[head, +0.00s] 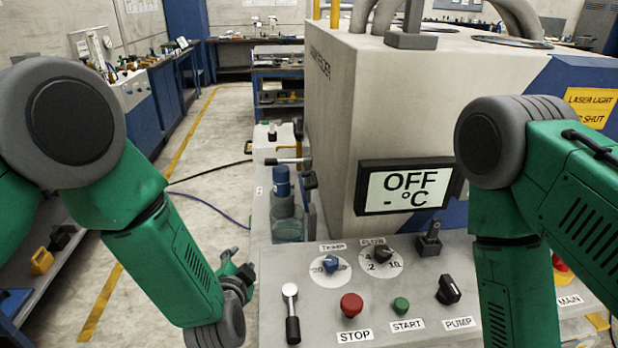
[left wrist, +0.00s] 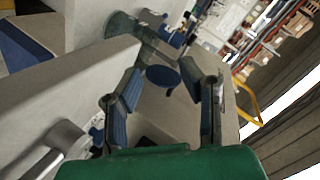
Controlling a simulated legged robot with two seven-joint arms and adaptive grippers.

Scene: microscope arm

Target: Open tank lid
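A small translucent blue tank (head: 287,222) stands in a recess at the left of the control console, with a blue cylindrical cap (head: 282,180) above it. My left gripper (head: 240,270) is low and to the left of the tank, beside the console's left edge, apart from the cap. In the left wrist view, its two fingers (left wrist: 160,82) are spread, and a round blue disc (left wrist: 162,77) shows in the gap beyond them. I cannot tell for certain whether this disc is the cap. Nothing is visibly gripped. My right gripper is below the head picture, out of sight.
The console (head: 370,300) carries knobs, a red STOP button (head: 351,304), a green START button (head: 401,305) and a lever (head: 291,312). A large beige machine with an OFF display (head: 408,188) rises behind. A hose and a cable lie on the floor at left.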

